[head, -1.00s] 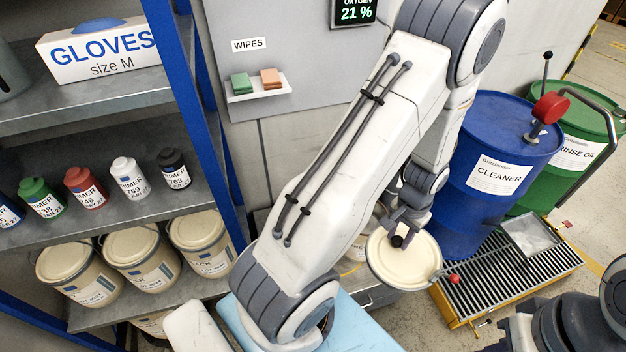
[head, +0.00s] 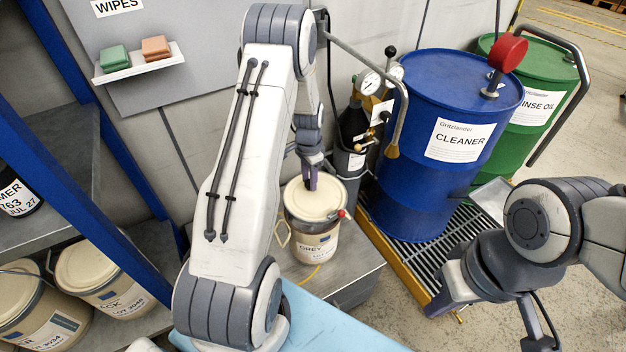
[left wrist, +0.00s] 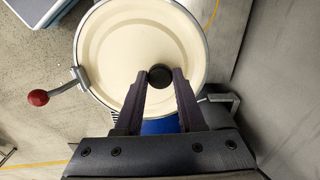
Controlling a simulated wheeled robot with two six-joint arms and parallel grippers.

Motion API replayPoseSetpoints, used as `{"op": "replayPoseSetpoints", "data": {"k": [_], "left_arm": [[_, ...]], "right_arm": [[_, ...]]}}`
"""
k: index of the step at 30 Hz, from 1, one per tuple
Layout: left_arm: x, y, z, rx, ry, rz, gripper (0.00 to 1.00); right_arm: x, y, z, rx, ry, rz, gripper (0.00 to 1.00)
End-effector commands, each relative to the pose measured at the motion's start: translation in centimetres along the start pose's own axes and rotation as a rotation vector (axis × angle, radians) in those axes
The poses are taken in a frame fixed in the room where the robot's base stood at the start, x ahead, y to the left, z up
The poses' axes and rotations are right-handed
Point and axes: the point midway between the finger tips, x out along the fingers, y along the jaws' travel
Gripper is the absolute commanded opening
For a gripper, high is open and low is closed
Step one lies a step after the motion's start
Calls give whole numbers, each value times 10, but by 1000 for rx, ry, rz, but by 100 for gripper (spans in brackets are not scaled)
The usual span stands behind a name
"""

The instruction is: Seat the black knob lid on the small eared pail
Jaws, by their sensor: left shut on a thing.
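The cream lid (head: 300,201) with a metal rim ring lies level over the small pail (head: 313,246), which has a "GREY" label and stands on the grey bench. I cannot tell whether the lid is fully down on the pail's rim. My left gripper (head: 311,187) is above the lid, shut on its black knob (left wrist: 161,76), which the fingers mostly hide in the head view. A red-ball lever (left wrist: 40,97) sticks out from the ring. A metal ear or bail (left wrist: 222,98) shows on the opposite side. My right gripper (head: 490,315) is at lower right, empty, fingers apart.
The blue CLEANER drum (head: 440,110) and green RINSE OIL drum (head: 540,120) stand right of the pail on a yellow-edged grate. A gas bottle with gauges (head: 356,125) is just behind the pail. A blue-framed shelf (head: 100,120) with cream pails is at left.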

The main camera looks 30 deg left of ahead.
Motion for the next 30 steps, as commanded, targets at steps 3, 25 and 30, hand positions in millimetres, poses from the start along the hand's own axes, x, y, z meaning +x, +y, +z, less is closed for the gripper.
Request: {"op": "replayPoseSetpoints", "data": {"k": [3, 25, 30], "left_arm": [[6, -7, 4, 7, 0, 0, 0], [62, -10, 8, 1, 0, 0, 0], [62, -10, 7, 3, 0, 0, 0]], "right_arm": [[6, 0, 0, 0, 1, 0, 0], [49, 4, 3, 0, 0, 0, 0], [49, 4, 3, 0, 0, 0, 0]]}}
